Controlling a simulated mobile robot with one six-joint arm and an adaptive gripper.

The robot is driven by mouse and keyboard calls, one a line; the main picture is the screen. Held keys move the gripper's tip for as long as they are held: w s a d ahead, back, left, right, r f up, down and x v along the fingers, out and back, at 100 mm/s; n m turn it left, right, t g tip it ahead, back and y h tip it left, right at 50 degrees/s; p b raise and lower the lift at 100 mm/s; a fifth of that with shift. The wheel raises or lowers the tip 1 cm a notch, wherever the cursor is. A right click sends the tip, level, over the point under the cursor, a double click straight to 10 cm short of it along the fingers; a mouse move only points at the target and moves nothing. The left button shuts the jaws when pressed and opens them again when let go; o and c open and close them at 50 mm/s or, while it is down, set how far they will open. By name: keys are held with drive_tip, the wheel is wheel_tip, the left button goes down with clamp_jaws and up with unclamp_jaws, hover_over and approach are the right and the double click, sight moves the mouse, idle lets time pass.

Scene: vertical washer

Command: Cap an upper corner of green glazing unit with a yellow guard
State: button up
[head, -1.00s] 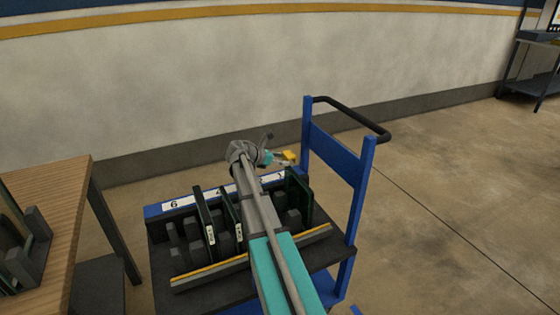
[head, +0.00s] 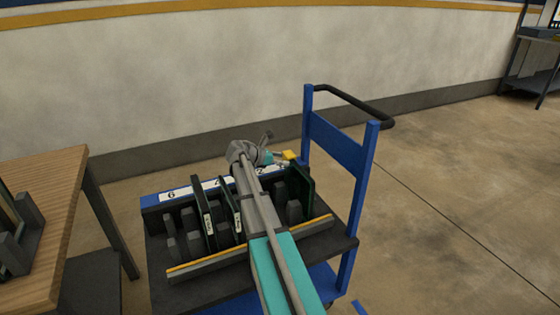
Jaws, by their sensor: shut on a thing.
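A yellow guard (head: 289,155) is held at the tip of my gripper (head: 280,158), which is small and partly hidden by my arm. The gripper is shut on the guard. A dark green glazing unit (head: 304,188) stands upright in the right part of the cart's rack. The guard appears close to this unit's far upper corner. I cannot tell whether they touch. Two more dark panels with white labels, a left one (head: 206,222) and a middle one (head: 229,212), stand in the rack left of my arm.
The blue cart (head: 342,147) has a black handle (head: 355,104) rising to the right of the rack. A number strip (head: 170,195) runs along the rack's back. A wooden table (head: 45,200) stands at left.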

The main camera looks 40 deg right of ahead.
drive_tip(key=o, duration=0.7)
idle(0.4)
